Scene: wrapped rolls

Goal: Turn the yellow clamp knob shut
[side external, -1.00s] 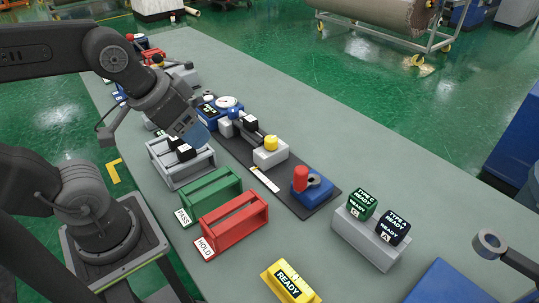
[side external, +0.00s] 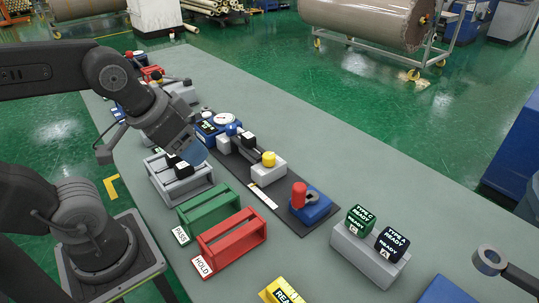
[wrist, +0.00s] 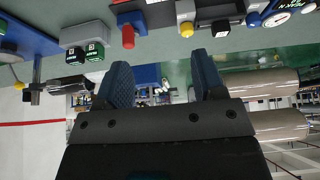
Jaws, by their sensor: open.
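The yellow clamp knob (side external: 268,158) sits on top of a light grey block (side external: 267,170) on the dark fixture plate, at the middle of the side view. In the wrist view the yellow knob (wrist: 187,30) shows near the top edge, on its grey block. My gripper (side external: 196,152) is in the air to the left of the knob, apart from it, above the grey rack side. In the wrist view its two blue ridged fingers (wrist: 164,80) are spread with nothing between them.
A red post (side external: 299,194) on a blue block stands near the plate's front end. Green (side external: 208,210) and red (side external: 231,240) racks and a grey rack (side external: 180,183) lie left of the plate. A round gauge (side external: 225,118) stands behind.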

